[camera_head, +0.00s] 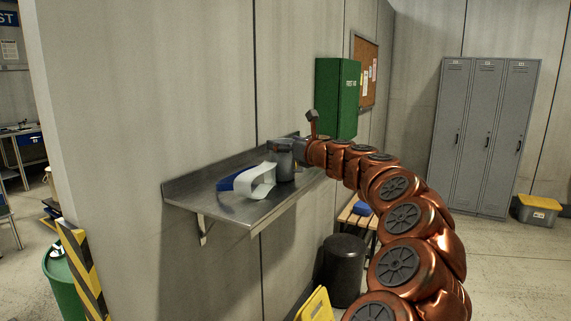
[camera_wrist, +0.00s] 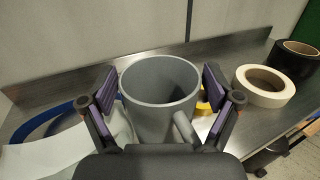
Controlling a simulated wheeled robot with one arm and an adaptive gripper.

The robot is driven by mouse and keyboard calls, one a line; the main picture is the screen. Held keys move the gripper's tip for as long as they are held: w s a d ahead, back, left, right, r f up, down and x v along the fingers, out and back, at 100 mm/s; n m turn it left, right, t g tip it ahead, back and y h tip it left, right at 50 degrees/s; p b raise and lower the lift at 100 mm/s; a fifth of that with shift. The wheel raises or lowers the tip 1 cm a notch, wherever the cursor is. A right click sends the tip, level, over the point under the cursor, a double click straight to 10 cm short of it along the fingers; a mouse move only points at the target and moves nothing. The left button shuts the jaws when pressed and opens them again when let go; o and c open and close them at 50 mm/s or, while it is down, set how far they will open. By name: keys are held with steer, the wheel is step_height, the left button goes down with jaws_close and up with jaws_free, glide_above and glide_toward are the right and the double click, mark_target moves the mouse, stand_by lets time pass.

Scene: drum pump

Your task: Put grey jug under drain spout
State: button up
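The grey jug (camera_head: 285,168) stands upright on a steel wall shelf (camera_head: 222,205). In the wrist view the jug (camera_wrist: 160,100) has its open mouth facing up and its handle (camera_wrist: 186,130) toward the lower right. My gripper (camera_wrist: 160,93) is open, with one finger on each side of the jug and a small gap showing at both sides. In the head view my gripper (camera_head: 284,146) is at the jug's top and partly hides it. No drain spout is in view.
A white and blue curved item (camera_head: 252,180) lies left of the jug. A cream tape roll (camera_wrist: 263,88) and a black roll (camera_wrist: 297,60) sit to its right; something yellow is close beside it. A green drum (camera_head: 64,283) stands at lower left. Open floor lies before the lockers (camera_head: 485,135).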

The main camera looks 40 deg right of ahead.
steer(key=c, duration=1.3)
step_height(320, 180, up, 10)
steer(key=shift+f+p, duration=0.1)
steer(key=shift+p, duration=0.25)
